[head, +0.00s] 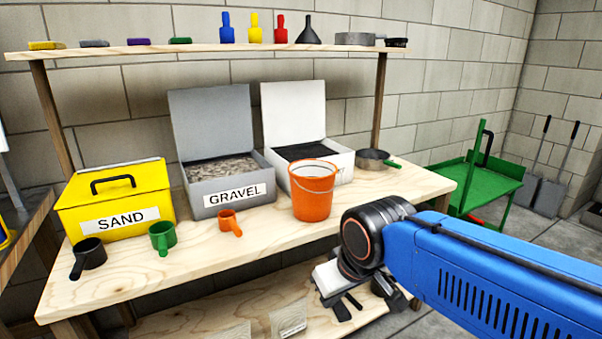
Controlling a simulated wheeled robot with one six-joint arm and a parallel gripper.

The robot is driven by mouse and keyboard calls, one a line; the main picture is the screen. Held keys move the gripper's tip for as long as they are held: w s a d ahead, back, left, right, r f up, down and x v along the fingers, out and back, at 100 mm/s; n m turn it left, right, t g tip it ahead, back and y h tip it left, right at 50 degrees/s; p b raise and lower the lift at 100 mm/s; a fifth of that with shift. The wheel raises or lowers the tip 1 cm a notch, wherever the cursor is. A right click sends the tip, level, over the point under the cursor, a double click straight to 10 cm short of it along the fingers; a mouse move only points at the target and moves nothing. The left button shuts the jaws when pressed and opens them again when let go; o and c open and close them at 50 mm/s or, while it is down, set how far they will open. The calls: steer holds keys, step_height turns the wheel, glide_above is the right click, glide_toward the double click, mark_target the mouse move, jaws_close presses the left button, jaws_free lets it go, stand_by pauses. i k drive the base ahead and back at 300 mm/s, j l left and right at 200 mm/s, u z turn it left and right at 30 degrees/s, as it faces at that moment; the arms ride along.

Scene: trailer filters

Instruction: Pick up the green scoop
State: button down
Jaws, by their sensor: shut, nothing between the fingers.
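The green scoop (162,237) stands on the wooden bench top in front of the yellow sand box, its handle pointing towards the front edge. A black scoop (88,256) is to its left and an orange scoop (229,222) to its right. My gripper (345,305) is in front of the bench edge, below the bench top and well to the right of the green scoop. It points down, is shut and holds nothing. My arm hides part of the bench's right front.
The yellow sand box (115,200), grey gravel box (228,191), white box (340,172) and orange bucket (313,190) stand on the bench (215,262). A shelf (225,48) with small tools runs above. A green cart (485,180) is at right.

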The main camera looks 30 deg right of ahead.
mark_target(163, 235)
steer(key=k+j+z, duration=0.1)
steer(key=j, duration=0.35)
steer(key=k+j+z, duration=0.1)
steer(key=j, duration=0.35)
steer(key=k+j+z, duration=0.1)
steer(key=k+j, duration=0.15)
steer(key=j, duration=0.15)
steer(key=k+j+z, duration=0.1)
steer(key=j, duration=0.35)
steer(key=k+j+z, duration=0.1)
steer(key=k+j, duration=0.15)
steer(key=j, duration=0.15)
steer(key=k+j+z, duration=0.1)
steer(key=j, duration=0.25)
steer(key=k, duration=0.1)
